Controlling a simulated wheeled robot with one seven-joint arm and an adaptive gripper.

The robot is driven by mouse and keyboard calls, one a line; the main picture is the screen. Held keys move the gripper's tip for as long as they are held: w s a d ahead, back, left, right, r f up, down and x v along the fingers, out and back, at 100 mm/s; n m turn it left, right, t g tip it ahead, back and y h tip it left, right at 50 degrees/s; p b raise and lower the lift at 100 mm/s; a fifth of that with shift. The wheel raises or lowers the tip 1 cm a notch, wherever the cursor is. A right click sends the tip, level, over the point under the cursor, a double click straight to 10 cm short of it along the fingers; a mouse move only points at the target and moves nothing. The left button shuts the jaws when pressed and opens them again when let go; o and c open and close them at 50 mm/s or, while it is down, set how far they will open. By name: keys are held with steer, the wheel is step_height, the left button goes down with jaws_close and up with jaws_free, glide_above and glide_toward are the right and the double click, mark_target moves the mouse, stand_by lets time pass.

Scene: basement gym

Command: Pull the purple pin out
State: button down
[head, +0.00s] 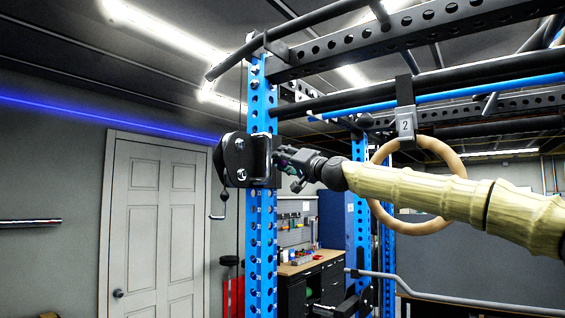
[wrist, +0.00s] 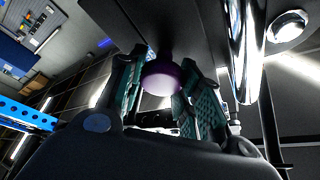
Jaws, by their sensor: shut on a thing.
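The purple pin (wrist: 163,78) shows as a round purple knob against a dark bracket in the wrist view. My gripper (wrist: 158,92) has its teal-padded fingers on both sides of the knob and is shut on it. In the head view my gripper (head: 277,163) reaches from the right to the black bracket (head: 234,160) on the blue upright (head: 262,225). The pin is mostly hidden there behind the fingers. How far the pin sits in the bracket cannot be told.
A wooden ring (head: 452,157) hangs from a black strap behind my arm. Black and blue rack bars (head: 460,90) run overhead. A grey door (head: 158,215) is at the left. A bench with tools (head: 312,262) stands behind the rack. A chrome rod (wrist: 248,50) is close beside the fingers.

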steer(key=shift+s+d+b, duration=0.45)
steer(key=shift+d+b, duration=0.05)
steer(key=shift+d, duration=0.3)
steer(key=c, duration=0.9)
jaws_free()
steer(key=shift+d, duration=0.15)
steer(key=shift+c, duration=0.2)
steer(key=shift+s, duration=0.1)
steer(key=v, duration=1.2)
